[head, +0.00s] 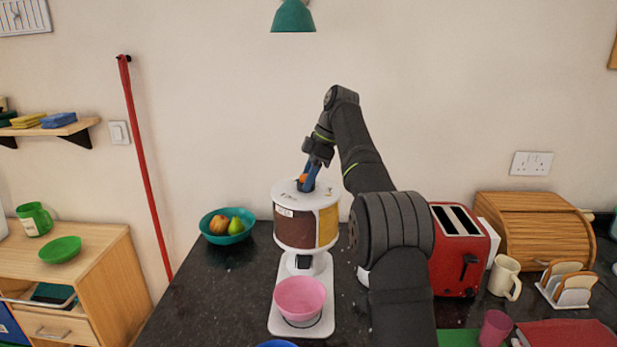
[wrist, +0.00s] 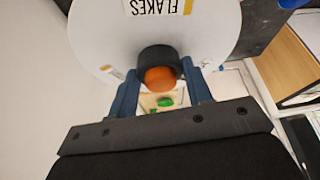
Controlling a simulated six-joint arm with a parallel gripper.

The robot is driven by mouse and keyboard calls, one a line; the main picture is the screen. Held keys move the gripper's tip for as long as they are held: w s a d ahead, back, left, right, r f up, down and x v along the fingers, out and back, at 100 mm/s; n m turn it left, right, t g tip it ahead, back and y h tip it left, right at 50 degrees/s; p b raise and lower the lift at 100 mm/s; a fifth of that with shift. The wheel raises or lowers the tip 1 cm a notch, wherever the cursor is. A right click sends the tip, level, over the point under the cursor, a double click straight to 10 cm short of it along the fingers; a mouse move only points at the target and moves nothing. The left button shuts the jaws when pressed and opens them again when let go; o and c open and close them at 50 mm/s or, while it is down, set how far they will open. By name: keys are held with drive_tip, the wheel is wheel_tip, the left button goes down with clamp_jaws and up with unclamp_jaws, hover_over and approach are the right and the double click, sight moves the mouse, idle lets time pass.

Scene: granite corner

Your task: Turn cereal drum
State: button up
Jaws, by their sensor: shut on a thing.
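The cereal drum (head: 297,230) stands on a white base (head: 288,325) on the dark counter. It has a white top, with a brown section and a yellow section showing on its side. In the wrist view its white top (wrist: 105,35) carries a label reading "FLAKES". My gripper (head: 306,183) reaches down to the top of the drum. Its blue fingers are shut on the orange and black knob (wrist: 160,77) at the drum's top. A pink bowl (head: 300,297) sits on the base below the drum, in front of its dark outlet.
A teal bowl of fruit (head: 227,227) stands left of the drum. A red toaster (head: 458,250), a cream mug (head: 505,277) and a toast rack (head: 567,284) stand to the right. A blue item (head: 277,344) shows at the bottom edge. The counter left of the base is clear.

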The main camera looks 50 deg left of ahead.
drive_tip(key=shift+n+g, duration=0.3)
drive_tip(key=shift+n, duration=0.3)
drive_tip(key=o, duration=1.4)
drive_tip(key=shift+c, duration=0.2)
